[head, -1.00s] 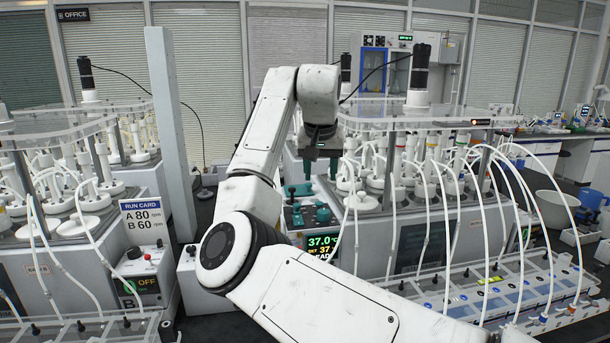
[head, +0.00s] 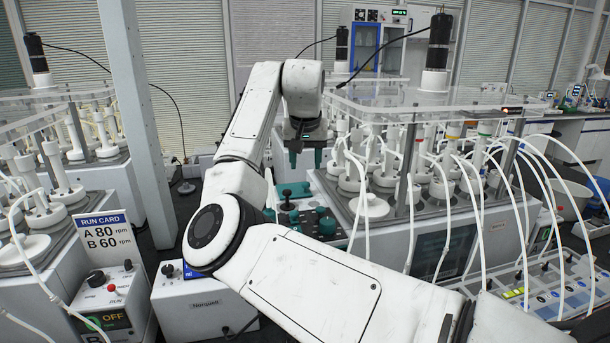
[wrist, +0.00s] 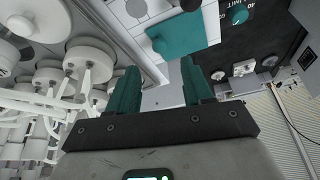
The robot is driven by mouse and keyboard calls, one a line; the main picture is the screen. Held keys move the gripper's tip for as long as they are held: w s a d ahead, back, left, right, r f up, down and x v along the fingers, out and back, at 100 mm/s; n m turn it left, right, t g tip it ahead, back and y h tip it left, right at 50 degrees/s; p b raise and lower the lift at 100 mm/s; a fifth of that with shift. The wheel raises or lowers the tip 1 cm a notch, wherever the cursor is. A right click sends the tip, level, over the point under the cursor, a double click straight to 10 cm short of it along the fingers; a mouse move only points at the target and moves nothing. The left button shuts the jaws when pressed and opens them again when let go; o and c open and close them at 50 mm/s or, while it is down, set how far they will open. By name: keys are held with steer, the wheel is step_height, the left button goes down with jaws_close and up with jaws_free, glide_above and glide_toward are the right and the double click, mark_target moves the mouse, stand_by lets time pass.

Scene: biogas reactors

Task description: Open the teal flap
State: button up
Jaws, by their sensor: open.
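My gripper (head: 305,161) hangs open and empty, its two teal fingers pointing down above a control panel with several teal parts. In the wrist view my gripper (wrist: 159,66) shows the fingers apart, with a wide teal piece (wrist: 182,34) on a light panel beyond them. This piece may be the teal flap, but I cannot tell for sure. A gap shows between it and the fingertips. A smaller round teal knob (wrist: 238,15) sits on a dark panel to its right. In the head view the teal parts are small and partly behind my arm.
White reactor vessels (head: 370,206) with tubes stand right of the panel under a clear acrylic top (head: 430,100). A grey post (head: 140,120) rises at left. A white box (head: 203,300) and a run card (head: 103,237) stand at lower left.

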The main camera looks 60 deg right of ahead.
mark_target(306, 183)
steer(key=x, duration=0.6)
steer(key=shift+d+f+p, duration=0.1)
steer(key=shift+f+p, duration=0.1)
steer(key=shift+p, duration=0.2)
steer(key=shift+c, duration=0.5)
jaws_close()
